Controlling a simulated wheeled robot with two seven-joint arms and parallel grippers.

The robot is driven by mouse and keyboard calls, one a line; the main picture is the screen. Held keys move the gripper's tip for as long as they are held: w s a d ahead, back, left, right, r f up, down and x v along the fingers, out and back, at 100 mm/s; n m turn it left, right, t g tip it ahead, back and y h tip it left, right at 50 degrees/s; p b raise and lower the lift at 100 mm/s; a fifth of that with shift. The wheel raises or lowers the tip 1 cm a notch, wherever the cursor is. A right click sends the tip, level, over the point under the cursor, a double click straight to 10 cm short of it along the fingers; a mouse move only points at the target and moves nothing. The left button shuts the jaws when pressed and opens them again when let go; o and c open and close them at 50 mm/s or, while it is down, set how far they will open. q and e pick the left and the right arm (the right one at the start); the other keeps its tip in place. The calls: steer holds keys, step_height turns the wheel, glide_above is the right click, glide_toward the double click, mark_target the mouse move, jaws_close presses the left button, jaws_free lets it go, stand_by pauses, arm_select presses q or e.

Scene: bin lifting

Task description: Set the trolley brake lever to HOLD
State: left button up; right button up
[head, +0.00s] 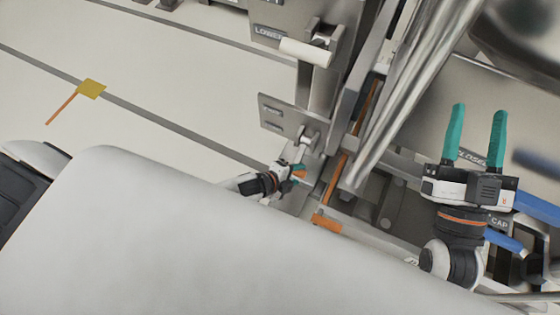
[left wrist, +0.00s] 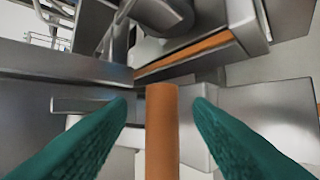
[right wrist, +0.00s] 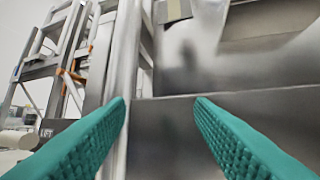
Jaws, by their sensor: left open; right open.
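An orange bar-like handle (left wrist: 162,135), which looks like the brake lever, stands between the fingers of my left gripper (left wrist: 161,104) in the left wrist view. The fingers are open, with a gap visible on both sides of the handle. In the head view my left gripper (head: 297,174) is small and low beside the metal frame, with a bit of orange at its tips. I cannot read a HOLD mark in any view. My right gripper (head: 479,112) is open and empty, its teal fingers pointing up in the head view, away from the handle.
A panel marked LOWER (head: 272,33) with a white handle (head: 306,52) stands above my left gripper. A thick metal post (head: 410,95) rises between my grippers. An orange block (head: 326,222) sits on the frame below.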

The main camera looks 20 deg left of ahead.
arm_select(q)
steer(key=p+v, duration=0.2)
steer(key=v, duration=0.4)
steer(key=shift+s+a+r, duration=0.2)
steer(key=shift+s, duration=0.1)
arm_select(e)
step_height(320, 180, down, 10)
steer(key=w+d+g+h, duration=0.1)
steer(key=g+h, duration=0.1)
steer(key=g, duration=0.5)
steer(key=shift+w+d+f+g+h, duration=0.2)
steer(key=shift+g+h, duration=0.1)
steer(key=shift+g, duration=0.1)
